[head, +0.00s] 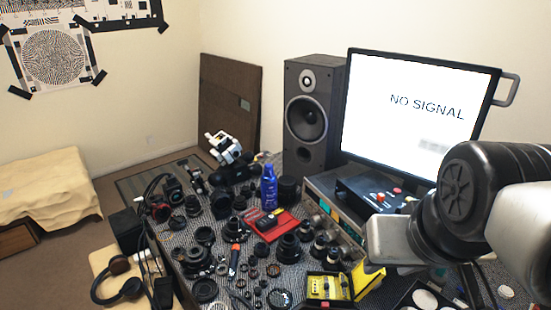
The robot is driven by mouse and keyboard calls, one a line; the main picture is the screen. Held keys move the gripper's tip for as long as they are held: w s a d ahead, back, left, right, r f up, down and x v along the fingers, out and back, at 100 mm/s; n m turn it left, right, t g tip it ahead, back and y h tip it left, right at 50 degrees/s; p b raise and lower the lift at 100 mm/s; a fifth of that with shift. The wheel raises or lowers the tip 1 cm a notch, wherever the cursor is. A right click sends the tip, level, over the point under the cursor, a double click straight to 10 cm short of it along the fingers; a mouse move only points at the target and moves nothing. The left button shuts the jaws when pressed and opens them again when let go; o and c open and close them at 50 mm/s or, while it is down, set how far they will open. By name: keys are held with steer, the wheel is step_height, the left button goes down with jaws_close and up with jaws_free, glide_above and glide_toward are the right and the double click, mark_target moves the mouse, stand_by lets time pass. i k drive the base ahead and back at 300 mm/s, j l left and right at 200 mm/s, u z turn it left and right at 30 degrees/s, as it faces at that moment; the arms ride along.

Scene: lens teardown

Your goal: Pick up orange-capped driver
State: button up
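The orange-capped driver (234,262) lies on the cluttered worktable among lens parts. Its orange end (236,247) points to the back, and its dark shaft runs toward the front edge. Round black lens parts lie close on both sides of it. My arm enters at the right, over the right side of the table, well apart from the driver. I cannot make out my gripper's fingers in this view.
Several black lens barrels and rings (288,248) crowd the table (215,290). A red tray (268,224), a blue bottle (269,186) and an open yellow case (328,287) stand nearby. A speaker (309,115) and a monitor (415,105) stand at the back. Headphones (119,280) lie front left.

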mark_target(235, 249)
steer(key=u, duration=0.95)
steer(key=k+l, duration=0.1)
steer(key=k, duration=0.7)
steer(key=i+j+z, duration=0.35)
steer(key=j, duration=0.2)
steer(key=j+z, duration=0.2)
steer(key=j, duration=0.15)
steer(key=i+j+z, duration=0.2)
steer(key=j, duration=0.15)
steer(key=i+j+z, duration=0.2)
steer(key=i+j, duration=0.15)
steer(key=i, duration=0.05)
